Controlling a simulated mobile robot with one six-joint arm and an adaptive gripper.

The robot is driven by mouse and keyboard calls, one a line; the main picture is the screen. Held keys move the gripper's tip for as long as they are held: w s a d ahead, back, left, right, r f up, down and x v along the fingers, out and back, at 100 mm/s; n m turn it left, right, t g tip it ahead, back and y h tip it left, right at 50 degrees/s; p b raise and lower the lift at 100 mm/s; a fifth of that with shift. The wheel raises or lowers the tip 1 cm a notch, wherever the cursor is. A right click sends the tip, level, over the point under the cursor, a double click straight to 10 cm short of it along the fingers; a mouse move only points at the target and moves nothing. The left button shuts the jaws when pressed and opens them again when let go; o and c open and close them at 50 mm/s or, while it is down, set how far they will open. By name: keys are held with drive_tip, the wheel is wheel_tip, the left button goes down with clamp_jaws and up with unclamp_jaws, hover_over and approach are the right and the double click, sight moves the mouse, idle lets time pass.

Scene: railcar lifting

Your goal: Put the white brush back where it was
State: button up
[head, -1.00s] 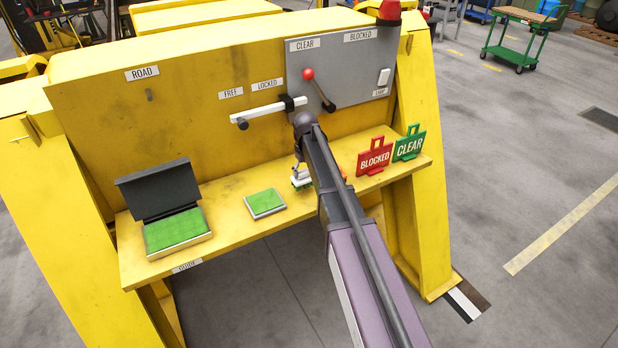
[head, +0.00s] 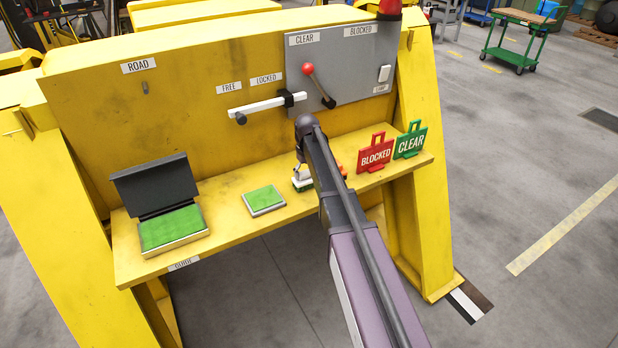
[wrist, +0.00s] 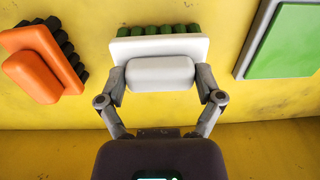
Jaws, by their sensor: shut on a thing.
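The white brush (wrist: 160,72) is in the middle of the wrist view, with dark green bristles along its far side. My gripper (wrist: 160,80) has a finger at each end of the brush's raised white grip and is shut on it. In the head view, the white brush (head: 302,184) shows only partly at the shelf, left of my arm, which hides the rest. My gripper (head: 301,172) is above it there. I cannot tell whether the brush touches the yellow shelf (head: 228,211).
An orange brush (wrist: 45,62) lies left of the white one in the wrist view. A green pad (head: 264,199) and an open green-lined box (head: 172,228) are on the shelf. Red BLOCKED (head: 375,156) and green CLEAR (head: 411,143) tags stand at its right end.

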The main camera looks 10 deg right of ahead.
sight(307, 172)
drive_tip(key=shift+f, duration=0.25)
drive_tip(key=o, duration=0.7)
drive_tip(key=shift+o, duration=0.2)
drive_tip(key=shift+r, duration=0.15)
wheel_tip(307, 172, up, 12)
drive_tip(key=p, duration=1.2)
drive_tip(key=shift+d, duration=0.1)
idle(0.5)
drive_tip(key=s+m, duration=0.3)
drive_tip(key=s, duration=2.6)
drive_tip(key=shift+s+d+m, duration=0.15)
drive_tip(key=shift+d+m, duration=0.15)
drive_tip(key=shift+d, duration=0.1)
